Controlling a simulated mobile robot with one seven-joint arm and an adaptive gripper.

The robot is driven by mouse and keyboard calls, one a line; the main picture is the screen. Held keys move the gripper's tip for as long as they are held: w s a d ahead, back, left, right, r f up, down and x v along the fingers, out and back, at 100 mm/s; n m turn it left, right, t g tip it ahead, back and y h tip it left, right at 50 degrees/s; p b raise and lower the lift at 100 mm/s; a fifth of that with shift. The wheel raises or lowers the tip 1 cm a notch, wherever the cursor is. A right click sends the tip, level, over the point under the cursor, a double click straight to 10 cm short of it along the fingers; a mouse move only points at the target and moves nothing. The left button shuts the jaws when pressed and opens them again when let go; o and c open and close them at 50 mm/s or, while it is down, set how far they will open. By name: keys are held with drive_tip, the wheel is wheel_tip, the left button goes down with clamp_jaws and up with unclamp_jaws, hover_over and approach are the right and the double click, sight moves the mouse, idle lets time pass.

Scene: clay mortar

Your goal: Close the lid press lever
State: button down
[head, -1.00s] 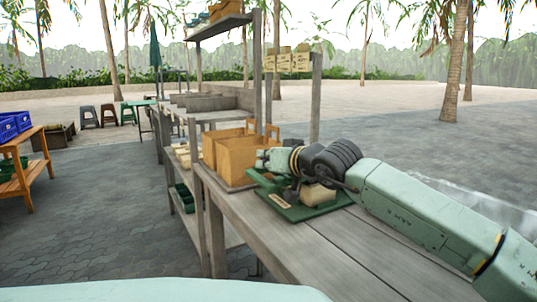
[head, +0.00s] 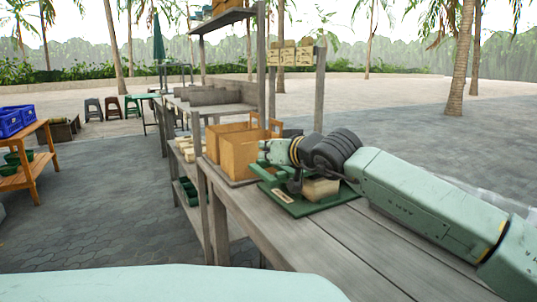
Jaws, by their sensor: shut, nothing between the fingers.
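The lid press has a dark green base board (head: 304,207) that lies on the wooden counter. A pale beige block (head: 320,190) sits on it, with dark green and dark parts to its left. The lever cannot be clearly told apart from the other green parts (head: 270,174) or from my gripper. My gripper (head: 264,151) is at the end of my pale green arm, above the left back side of the press. It points left and is shut and empty. The arm's wrist hides part of the press behind it. Contact with the lever cannot be made out.
Tan open boxes (head: 240,152) stand on the counter just left of the press, close to my gripper. A grey shelf post (head: 262,60) and small hanging signs (head: 291,56) rise behind. The front of the counter (head: 320,245) is clear.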

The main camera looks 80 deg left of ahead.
drive_tip(key=r+v, duration=0.1)
drive_tip(key=v, duration=0.9)
drive_tip(key=shift+s+r, duration=0.2)
drive_tip(key=shift+r, duration=0.05)
